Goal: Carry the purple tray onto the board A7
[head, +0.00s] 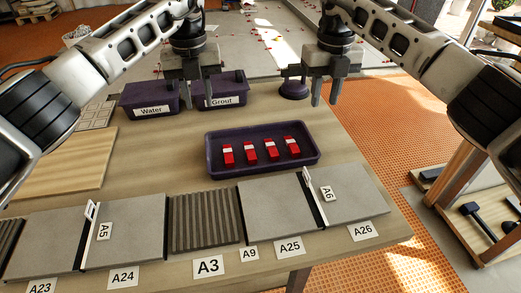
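The purple tray (265,168) rests on the wooden table right of the middle, behind the row of tiles. Several red-and-white pieces (250,150) stand in a row inside it. No label A7 shows; a pale wooden board (62,168) lies at the left of the table, its label not visible. My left gripper (199,97) is above the purple bins at the back, behind and left of the tray, fingers apart and empty. My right gripper (325,99) is near the table's back right edge, behind and right of the tray, fingers apart and empty.
Bins labelled Water (150,98) and Grout (222,101) stand at the back left, near a dark purple round object (294,90). Grey tiles (125,230) and a ribbed board (206,219) line the front edge. Table is bare between the wooden board and tray.

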